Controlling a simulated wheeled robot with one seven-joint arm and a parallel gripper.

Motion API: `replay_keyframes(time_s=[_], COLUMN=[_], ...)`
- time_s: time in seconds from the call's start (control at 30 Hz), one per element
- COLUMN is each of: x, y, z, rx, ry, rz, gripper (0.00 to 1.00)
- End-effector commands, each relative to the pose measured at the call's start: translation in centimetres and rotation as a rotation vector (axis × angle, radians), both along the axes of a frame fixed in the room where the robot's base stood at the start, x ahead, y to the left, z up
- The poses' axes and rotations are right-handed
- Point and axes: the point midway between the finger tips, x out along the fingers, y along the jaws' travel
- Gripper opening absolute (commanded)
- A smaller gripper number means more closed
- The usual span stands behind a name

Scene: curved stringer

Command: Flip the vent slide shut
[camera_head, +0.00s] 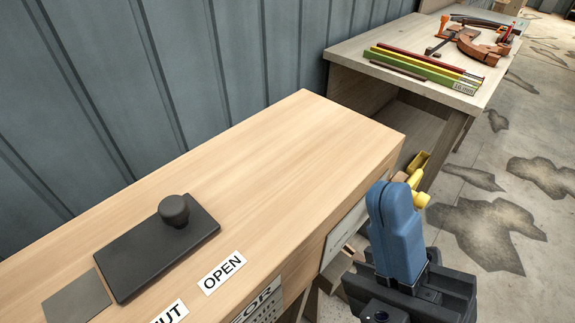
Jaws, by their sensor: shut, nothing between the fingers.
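The vent slide is a dark grey plate (150,255) with a round black knob (174,211) standing near its right end, on the light wooden top. An OPEN label (222,272) lies just in front of the plate at the knob's end. A second label (170,314), cut off by the frame and reading "UT", lies further left. A flat grey patch (77,298) shows at the plate's left end. My gripper (396,195), blue, is shut and empty. It appears to the right of the wooden top's front edge, well apart from the knob.
The wooden top (300,150) is clear between the slide and its far right end. Behind it stands a ribbed grey-blue wall (180,80). A second bench (350,48) at the back right holds levels (430,66) and clamps (480,42). Yellow items (418,165) show beside my gripper.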

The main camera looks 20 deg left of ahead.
Motion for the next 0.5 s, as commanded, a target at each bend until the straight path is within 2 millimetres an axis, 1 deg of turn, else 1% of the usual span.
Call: replay_keyframes(time_s=[0.03, 0.2, 0.4, 0.5], x=[0.3, 0.5, 0.4, 0.4], y=[0.9, 3.9, 7.1, 8.6], z=[0.8, 2.7, 4.2, 4.6], rx=[-0.026, -0.110, -0.211, -0.262], ry=[-0.073, -0.306, -0.585, -0.724], rz=[0.006, 0.024, 0.048, 0.063], gripper=[0.00, 0.00, 0.00, 0.00])
